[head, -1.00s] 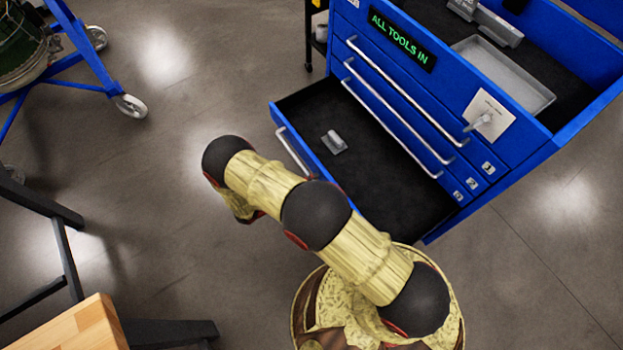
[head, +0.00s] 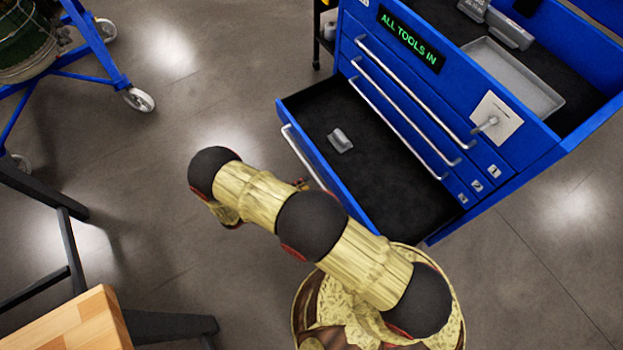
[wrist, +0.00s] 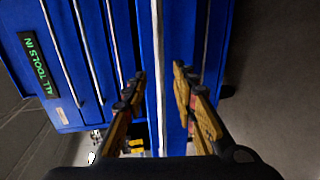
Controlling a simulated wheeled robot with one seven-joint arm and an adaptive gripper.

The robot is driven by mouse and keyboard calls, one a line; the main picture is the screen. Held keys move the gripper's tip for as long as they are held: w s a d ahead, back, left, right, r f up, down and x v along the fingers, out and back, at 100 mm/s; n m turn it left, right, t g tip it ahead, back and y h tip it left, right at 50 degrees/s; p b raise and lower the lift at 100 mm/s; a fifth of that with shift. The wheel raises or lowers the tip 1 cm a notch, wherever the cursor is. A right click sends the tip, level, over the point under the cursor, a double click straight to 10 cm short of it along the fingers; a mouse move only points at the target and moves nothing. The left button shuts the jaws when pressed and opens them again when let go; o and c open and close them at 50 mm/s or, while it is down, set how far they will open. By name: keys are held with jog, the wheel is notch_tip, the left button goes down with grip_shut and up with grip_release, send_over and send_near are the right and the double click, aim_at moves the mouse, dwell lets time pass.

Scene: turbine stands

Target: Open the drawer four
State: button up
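The blue tool chest (head: 440,170) has several drawers with long silver handles. Its lowest drawer (head: 385,175), apparently drawer four, is pulled well out, showing a black floor with a small grey part (head: 340,140) in it. Its silver handle (head: 302,157) is partly hidden by my arm in the head view. In the wrist view a pale vertical bar, apparently this handle (wrist: 157,60), runs between the fingers of my gripper (wrist: 158,80). The fingers are open, with a gap on either side of the bar. The gripper is mostly hidden behind my arm in the head view.
The upper drawers are closed, with a lit "ALL TOOLS IN" sign (head: 411,38) above their handles. A blue wheeled stand (head: 95,60) is at upper left, and a wooden-topped table (head: 75,325) at lower left. The floor (head: 180,110) between them and the drawer is clear.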

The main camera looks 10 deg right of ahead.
jog(key=v, duration=0.5)
jog(key=shift+a, duration=0.2)
dwell(0.4)
